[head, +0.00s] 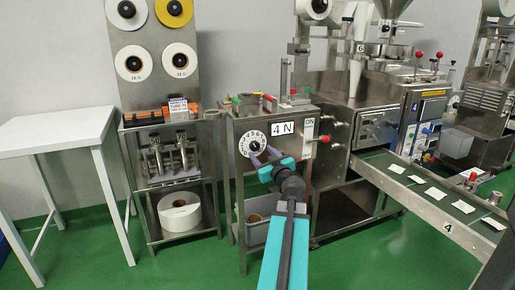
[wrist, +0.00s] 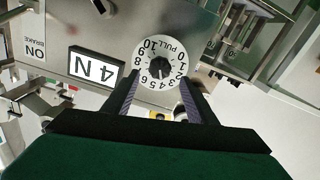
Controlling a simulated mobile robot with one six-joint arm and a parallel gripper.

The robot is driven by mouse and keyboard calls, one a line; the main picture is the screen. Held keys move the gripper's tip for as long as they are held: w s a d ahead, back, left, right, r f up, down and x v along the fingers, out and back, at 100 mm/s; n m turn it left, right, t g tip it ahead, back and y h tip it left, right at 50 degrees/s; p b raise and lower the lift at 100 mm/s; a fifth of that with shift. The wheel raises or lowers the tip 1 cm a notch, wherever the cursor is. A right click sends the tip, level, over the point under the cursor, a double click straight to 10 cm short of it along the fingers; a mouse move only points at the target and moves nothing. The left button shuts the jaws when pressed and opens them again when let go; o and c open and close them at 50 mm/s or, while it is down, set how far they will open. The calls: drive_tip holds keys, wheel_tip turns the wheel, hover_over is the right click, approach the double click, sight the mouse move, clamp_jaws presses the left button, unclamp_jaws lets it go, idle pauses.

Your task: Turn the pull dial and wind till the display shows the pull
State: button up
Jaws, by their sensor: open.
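The pull dial (head: 246,143) is a round white dial with black numbers on the front of the steel machine. In the wrist view the dial (wrist: 160,46) shows a dark knob at its middle and the word PULL, upside down. A white dark-framed display (head: 282,128) beside it reads 4 N. The display also shows in the wrist view (wrist: 93,68), upside down. My gripper (head: 264,155) is open in front of the dial. In the wrist view its dark fingers (wrist: 160,82) stand either side of the dial's lower part. I cannot tell whether they touch it.
An ON/BRAKE switch plate (head: 309,128) and a red knob (head: 324,139) are right of the display. A conveyor (head: 400,180) with white packets runs to the right. A rack with a white roll (head: 180,212) stands left, beside a white table (head: 55,130).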

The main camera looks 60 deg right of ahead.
sight(255, 147)
drive_tip(key=shift+x, duration=2.25)
drive_tip(key=shift+f, duration=0.1)
drive_tip(key=c, duration=1.1)
